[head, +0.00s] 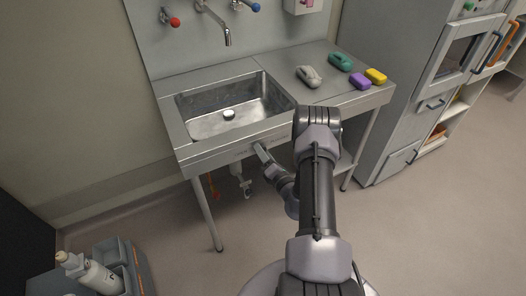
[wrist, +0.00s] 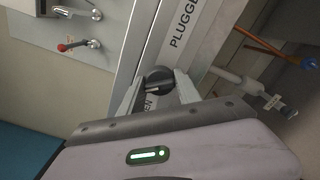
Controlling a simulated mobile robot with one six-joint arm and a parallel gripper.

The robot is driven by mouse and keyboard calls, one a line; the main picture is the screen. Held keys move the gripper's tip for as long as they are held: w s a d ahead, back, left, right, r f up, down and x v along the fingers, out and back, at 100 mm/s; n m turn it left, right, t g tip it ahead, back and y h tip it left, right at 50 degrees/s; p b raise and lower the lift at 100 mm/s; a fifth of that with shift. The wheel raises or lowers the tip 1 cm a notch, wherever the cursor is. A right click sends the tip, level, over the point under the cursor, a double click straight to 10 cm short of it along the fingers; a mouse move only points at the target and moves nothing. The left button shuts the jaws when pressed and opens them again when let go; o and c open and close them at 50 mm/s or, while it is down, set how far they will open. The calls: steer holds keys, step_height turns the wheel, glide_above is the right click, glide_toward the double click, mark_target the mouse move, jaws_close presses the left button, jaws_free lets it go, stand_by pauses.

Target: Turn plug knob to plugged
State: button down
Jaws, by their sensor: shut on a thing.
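The plug knob (wrist: 158,76) is a round dark knob on the metal front edge of the sink unit. It sits between a label reading "PLUGGE…" and a partly covered one ending in "EN". My gripper (wrist: 157,90) is shut on the knob, one finger on each side. Which label the knob points to I cannot tell. In the head view my gripper (head: 259,152) is at the front rim of the sink (head: 186,125), and the knob is hidden there. A small round drain piece (head: 228,114) shows in the basin floor.
A tap (head: 227,38) with a red knob (head: 175,22) and a blue knob (head: 254,6) is on the wall. Grey and green handled items (head: 308,76) and purple and yellow blocks (head: 360,81) lie on the right counter. A cabinet (head: 415,90) stands right; a bottle caddy (head: 140,268) is lower left.

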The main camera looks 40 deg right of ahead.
steer(key=m, duration=0.3)
steer(key=shift+m+p, duration=0.3)
steer(key=shift+m, duration=1.7)
steer(key=c, duration=0.9)
jaws_free()
steer(key=shift+s+p, duration=0.1)
steer(key=shift+p, duration=0.2)
steer(key=p+v, duration=0.3)
steer(key=v, duration=1.4)
steer(key=shift+s+a+p, duration=0.1)
steer(key=shift+a+p, duration=0.1)
steer(key=shift+p, duration=0.15)
